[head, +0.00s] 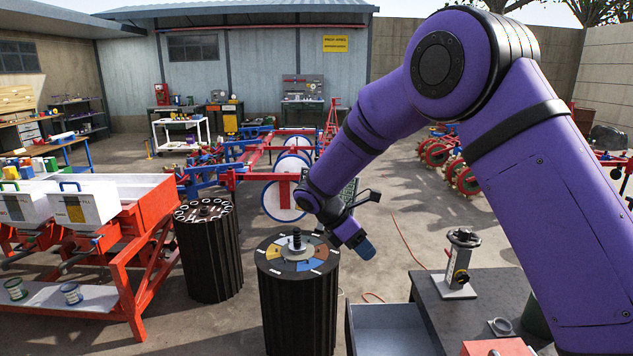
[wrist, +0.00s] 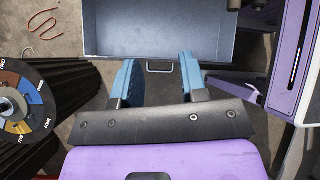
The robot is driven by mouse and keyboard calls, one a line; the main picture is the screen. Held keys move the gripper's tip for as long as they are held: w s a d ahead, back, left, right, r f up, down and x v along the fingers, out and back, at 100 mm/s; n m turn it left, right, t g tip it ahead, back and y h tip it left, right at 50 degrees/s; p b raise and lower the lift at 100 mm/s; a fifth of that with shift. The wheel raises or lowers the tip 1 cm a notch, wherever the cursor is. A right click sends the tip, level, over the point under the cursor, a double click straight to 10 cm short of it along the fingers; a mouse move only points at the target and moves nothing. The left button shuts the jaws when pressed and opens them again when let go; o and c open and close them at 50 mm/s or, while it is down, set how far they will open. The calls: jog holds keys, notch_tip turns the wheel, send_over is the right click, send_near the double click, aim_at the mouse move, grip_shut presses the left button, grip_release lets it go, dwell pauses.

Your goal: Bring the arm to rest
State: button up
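My purple arm reaches in from the right in the head view and bends down to my gripper (head: 364,246). The gripper hangs in the air just right of a black ribbed drum with a coloured segmented top (head: 285,267). In the wrist view the two blue fingers of my gripper (wrist: 156,82) stand apart. I see nothing held between them. A small metal handle (wrist: 160,66) on a grey open tray shows beyond the gap, and I cannot tell how far below it lies.
The grey open tray (head: 392,318) lies below my gripper, beside a dark bench (head: 437,290) carrying a metal device (head: 460,262). A second ribbed drum (head: 210,260) and a red-framed planter (head: 145,240) with white boxes stand left. Open concrete floor lies behind the gripper.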

jog(key=s+d+r+m+t+y, duration=0.1)
jog(key=s+d+r+m+y, duration=0.1)
jog(key=s+d+r+m, duration=0.45)
jog(key=s+d+r+m+y, duration=0.35)
jog(key=s+d+r, duration=0.4)
jog(key=r, duration=0.45)
jog(key=s+d+r+m+t+y, duration=0.1)
jog(key=s+m, duration=0.4)
jog(key=s, duration=0.5)
jog(key=s+d+r+m+t+y, duration=0.1)
jog(key=s+d+m+t, duration=0.3)
jog(key=s, duration=0.6)
jog(key=shift+s+d+r+m, duration=0.3)
jog(key=shift+s+m, duration=0.1)
jog(key=shift+m, duration=0.6)
jog(key=shift+a+y, duration=0.15)
jog(key=shift+y, duration=0.1)
